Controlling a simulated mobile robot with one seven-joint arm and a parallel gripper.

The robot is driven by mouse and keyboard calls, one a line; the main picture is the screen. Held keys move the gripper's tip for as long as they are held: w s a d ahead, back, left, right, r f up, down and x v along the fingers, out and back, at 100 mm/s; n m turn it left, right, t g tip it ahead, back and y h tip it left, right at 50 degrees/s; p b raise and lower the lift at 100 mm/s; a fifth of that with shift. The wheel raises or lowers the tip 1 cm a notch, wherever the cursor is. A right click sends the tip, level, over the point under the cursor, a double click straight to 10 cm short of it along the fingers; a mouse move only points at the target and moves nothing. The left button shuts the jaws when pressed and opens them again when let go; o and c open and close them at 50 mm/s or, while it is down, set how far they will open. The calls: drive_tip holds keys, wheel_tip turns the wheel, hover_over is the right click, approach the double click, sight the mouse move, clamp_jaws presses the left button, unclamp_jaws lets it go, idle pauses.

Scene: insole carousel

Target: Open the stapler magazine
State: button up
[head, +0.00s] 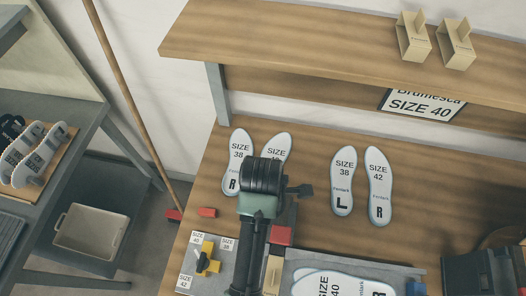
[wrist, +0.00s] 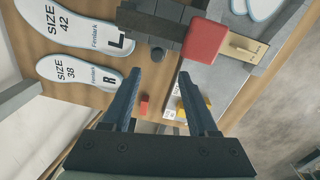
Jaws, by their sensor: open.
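What appears to be the stapler stands on the bench, with a dark grey body (wrist: 168,24), a red block (wrist: 203,40) and a pale plate with a small hole (wrist: 243,48). A short dark round knob (wrist: 157,54) sticks out from the grey body. In the head view, its red block (head: 282,237) and pale plate (head: 272,276) show beside my arm, which hides part of it. My gripper (wrist: 160,75) is open and empty. Its fingertips appear just short of the knob and red block, and I cannot tell the height gap.
Printed insoles lie at the back left and back centre (head: 343,180). A grey mat (head: 220,258) bears size cards and a yellow and black item (head: 207,262). A small red block (head: 207,212) lies near the left edge. A shelf (head: 340,45) overhangs the back.

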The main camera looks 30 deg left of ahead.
drive_tip(key=f, duration=0.8)
drive_tip(key=shift+w+a+f+p, duration=0.1)
drive_tip(key=shift+w+f+p, duration=0.1)
drive_tip(key=shift+w+p, duration=0.15)
clamp_jaws()
idle(1.0)
